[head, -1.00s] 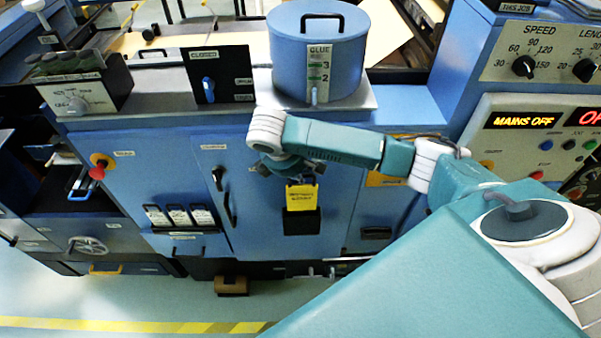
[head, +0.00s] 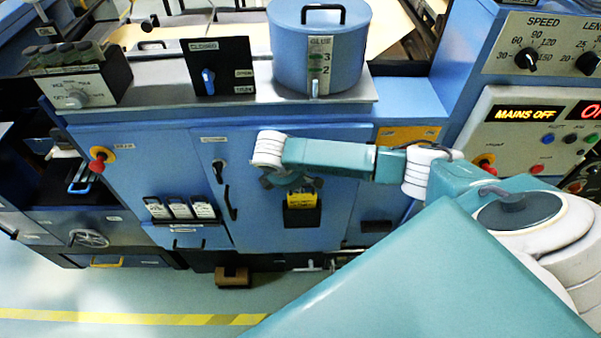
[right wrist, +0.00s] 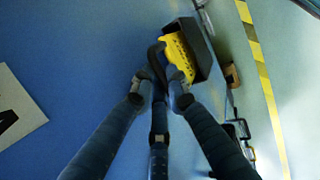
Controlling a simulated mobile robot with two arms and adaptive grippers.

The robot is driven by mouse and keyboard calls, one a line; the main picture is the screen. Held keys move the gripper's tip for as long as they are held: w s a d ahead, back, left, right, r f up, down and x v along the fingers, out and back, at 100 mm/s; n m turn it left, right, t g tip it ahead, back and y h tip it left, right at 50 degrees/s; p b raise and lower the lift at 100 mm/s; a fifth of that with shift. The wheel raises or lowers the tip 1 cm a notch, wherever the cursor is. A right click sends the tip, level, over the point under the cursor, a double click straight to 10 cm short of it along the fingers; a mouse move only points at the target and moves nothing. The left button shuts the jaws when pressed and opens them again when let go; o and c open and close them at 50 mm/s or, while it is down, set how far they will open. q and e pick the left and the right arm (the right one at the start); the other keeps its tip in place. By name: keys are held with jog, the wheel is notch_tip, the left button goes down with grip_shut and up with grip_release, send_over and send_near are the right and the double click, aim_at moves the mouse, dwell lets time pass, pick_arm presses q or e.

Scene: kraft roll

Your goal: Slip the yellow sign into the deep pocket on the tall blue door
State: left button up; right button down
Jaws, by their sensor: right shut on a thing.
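The yellow sign (head: 301,199) is upright at the tall blue door (head: 262,222), with dark print on its face. Its lower part is hidden inside the black pocket (head: 301,217), and its upper part shows above the rim. My right gripper (head: 300,184) is just above the pocket, shut on the top of the sign. In the right wrist view the fingers (right wrist: 164,82) meet at the near end of the sign (right wrist: 180,56), which runs into the dark pocket (right wrist: 207,50). My left gripper is not in view.
A dark door handle (head: 231,204) and a rotary switch (head: 219,171) are left of the pocket. A red knob (head: 98,165) sticks out at far left. A blue glue pot (head: 318,50) stands above. A brown block (head: 232,277) lies below.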

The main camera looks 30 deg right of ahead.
jog(key=shift+d+f, duration=0.2)
jog(key=shift+f, duration=0.5)
jog(key=shift+w+f+b, duration=0.1)
jog(key=shift+f+b, duration=0.3)
jog(key=shift+f, duration=1.2)
jog(key=c, duration=1.6)
grip_release()
jog(key=shift+w, duration=0.1)
jog(key=shift+c, duration=0.2)
jog(key=shift+r, duration=0.15)
jog(key=v, duration=1.1)
jog(key=shift+s+a+r, duration=0.15)
jog(key=shift+s+a, duration=0.1)
jog(key=shift+a, duration=0.1)
